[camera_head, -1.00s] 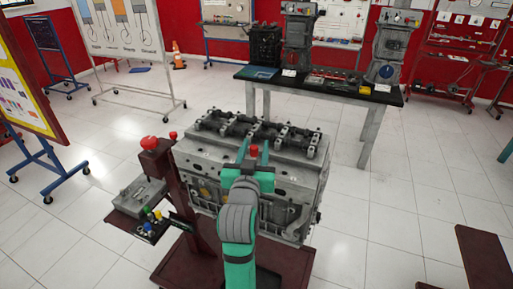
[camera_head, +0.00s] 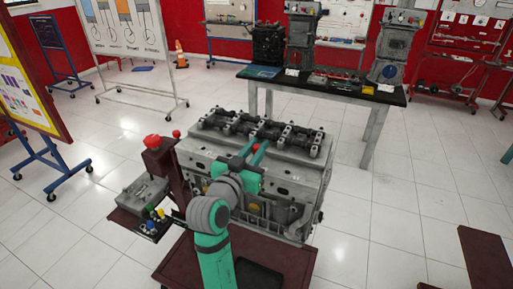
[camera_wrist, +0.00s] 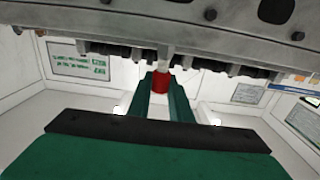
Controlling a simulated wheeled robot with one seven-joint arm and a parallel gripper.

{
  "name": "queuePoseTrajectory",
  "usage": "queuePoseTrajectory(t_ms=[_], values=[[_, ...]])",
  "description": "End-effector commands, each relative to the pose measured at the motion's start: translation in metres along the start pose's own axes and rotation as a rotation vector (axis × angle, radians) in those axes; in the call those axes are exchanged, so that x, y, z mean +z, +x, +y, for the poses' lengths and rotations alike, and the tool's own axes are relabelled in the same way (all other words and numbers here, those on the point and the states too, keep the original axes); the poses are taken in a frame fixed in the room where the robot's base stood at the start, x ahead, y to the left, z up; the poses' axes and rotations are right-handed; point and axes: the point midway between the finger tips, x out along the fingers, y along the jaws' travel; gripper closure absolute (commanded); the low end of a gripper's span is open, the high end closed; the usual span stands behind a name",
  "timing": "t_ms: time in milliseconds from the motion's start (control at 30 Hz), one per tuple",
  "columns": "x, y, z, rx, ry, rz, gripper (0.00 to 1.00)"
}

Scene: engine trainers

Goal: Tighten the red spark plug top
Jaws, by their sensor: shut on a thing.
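The red spark plug top (camera_head: 256,147) is at the near upper edge of the grey engine block (camera_head: 285,167), in front of the valve gear. My gripper (camera_head: 253,149) reaches it from the lower left with its green fingers closed around it. In the wrist view the red top (camera_wrist: 160,83) sits between the two fingertips (camera_wrist: 163,78), with a short pale piece just beyond it. How far the top is seated cannot be told.
A dark red stand with a large red knob (camera_head: 152,141) is left of the engine. A side tray (camera_head: 148,226) there holds yellow, blue and green pieces. A workbench (camera_head: 330,80) with engine parts stands behind.

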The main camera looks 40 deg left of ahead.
Motion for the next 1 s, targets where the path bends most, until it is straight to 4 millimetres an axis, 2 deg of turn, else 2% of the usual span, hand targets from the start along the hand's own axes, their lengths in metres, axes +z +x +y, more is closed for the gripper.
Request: queuePoseTrajectory(t_ms=[1000], values=[[-0.0020, 0.0013, -0.0005, 0.921, -0.003, 0.002, 1.00]])
